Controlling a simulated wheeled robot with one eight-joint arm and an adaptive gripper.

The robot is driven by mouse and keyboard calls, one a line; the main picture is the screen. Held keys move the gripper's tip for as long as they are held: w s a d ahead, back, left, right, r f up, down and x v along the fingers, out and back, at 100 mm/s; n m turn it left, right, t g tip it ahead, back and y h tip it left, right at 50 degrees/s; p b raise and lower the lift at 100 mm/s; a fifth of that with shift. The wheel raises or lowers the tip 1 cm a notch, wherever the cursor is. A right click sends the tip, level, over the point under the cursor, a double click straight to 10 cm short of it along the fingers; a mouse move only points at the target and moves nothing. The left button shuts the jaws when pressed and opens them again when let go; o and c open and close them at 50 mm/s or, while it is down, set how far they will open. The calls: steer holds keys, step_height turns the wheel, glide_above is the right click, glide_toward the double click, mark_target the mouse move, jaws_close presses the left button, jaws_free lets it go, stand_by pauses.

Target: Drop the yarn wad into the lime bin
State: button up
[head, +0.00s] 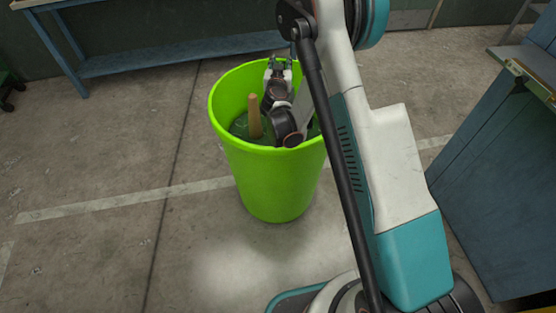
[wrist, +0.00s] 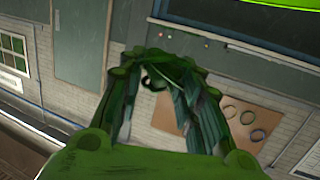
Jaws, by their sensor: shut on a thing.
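The lime bin (head: 274,185) stands upright on the concrete floor in the middle of the head view, its mouth open. My gripper (head: 279,64) is at the bin's mouth, by the far inner wall, with its fingers pointing toward the far rim. In the wrist view my gripper (wrist: 168,65) looks dark green, its fingertips drawn together around a small dark lump. This lump seems to be the yarn wad (wrist: 155,79), but its outline is hard to tell. The wad cannot be made out in the head view. A strip of lime rim shows at the wrist view's top right.
A wooden stick (head: 254,116) stands up inside the bin, among dark green contents. A blue bench (head: 190,55) is at the back left and a blue cabinet (head: 500,190) at the right. The floor left of the bin is clear.

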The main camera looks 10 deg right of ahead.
steer(key=shift+w+f, duration=0.35)
steer(key=shift+f, duration=0.55)
steer(key=shift+f+b, duration=1.55)
steer(key=shift+f, duration=1.4)
steer(key=o, duration=0.8)
steer(key=shift+c, duration=0.2)
steer(key=shift+s, duration=0.1)
steer(key=shift+r, duration=0.1)
step_height(320, 180, up, 10)
steer(key=shift+d+f, duration=0.1)
